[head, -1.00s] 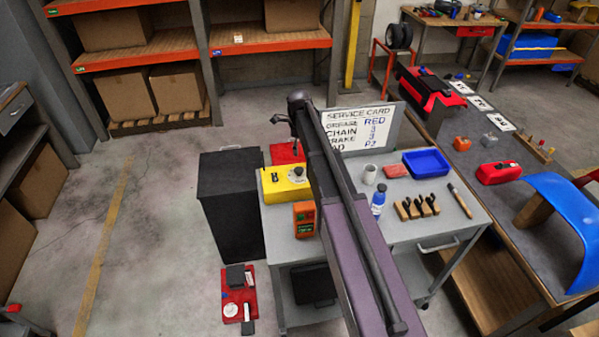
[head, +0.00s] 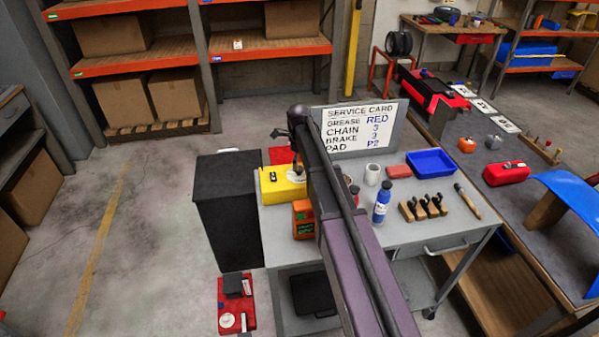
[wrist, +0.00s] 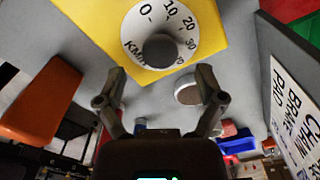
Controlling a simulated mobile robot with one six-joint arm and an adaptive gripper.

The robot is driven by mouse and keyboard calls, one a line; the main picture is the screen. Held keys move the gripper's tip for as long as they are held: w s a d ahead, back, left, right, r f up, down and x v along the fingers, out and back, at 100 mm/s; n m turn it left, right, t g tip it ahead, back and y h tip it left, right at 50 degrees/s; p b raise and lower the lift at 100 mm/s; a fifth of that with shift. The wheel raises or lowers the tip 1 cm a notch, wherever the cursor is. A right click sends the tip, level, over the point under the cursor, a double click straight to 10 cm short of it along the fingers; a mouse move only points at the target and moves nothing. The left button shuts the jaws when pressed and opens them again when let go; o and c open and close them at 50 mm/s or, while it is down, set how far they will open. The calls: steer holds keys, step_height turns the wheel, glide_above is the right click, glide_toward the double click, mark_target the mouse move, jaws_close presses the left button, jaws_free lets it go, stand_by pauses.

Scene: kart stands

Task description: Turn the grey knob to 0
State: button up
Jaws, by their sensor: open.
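The yellow box (head: 283,187) stands on the left end of the grey cart top. In the wrist view the yellow box (wrist: 88,14) carries a white dial (wrist: 138,28) marked 0, 10, 20, 30 and "KM". The round grey knob (wrist: 160,50) sits on that dial. I cannot make out where the knob points. My gripper (wrist: 160,76) is open, its fingertips to either side and just short of the knob in the picture, with nothing between them. In the head view my arm hides part of the box and dial.
An orange device (head: 303,220) stands in front of the yellow box. The service card (head: 365,128) stands upright behind. A white mug (head: 372,174), blue bottle (head: 381,203) and blue tray (head: 431,162) are to the right. A black cabinet (head: 225,215) stands left of the cart.

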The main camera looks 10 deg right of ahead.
mark_target(300, 168)
steer(key=shift+f+b, duration=1.15)
steer(key=shift+f, duration=0.35)
steer(key=c, duration=1.2)
steer(key=shift+o, duration=0.2)
steer(key=shift+d, duration=0.2)
steer(key=shift+a, duration=0.15)
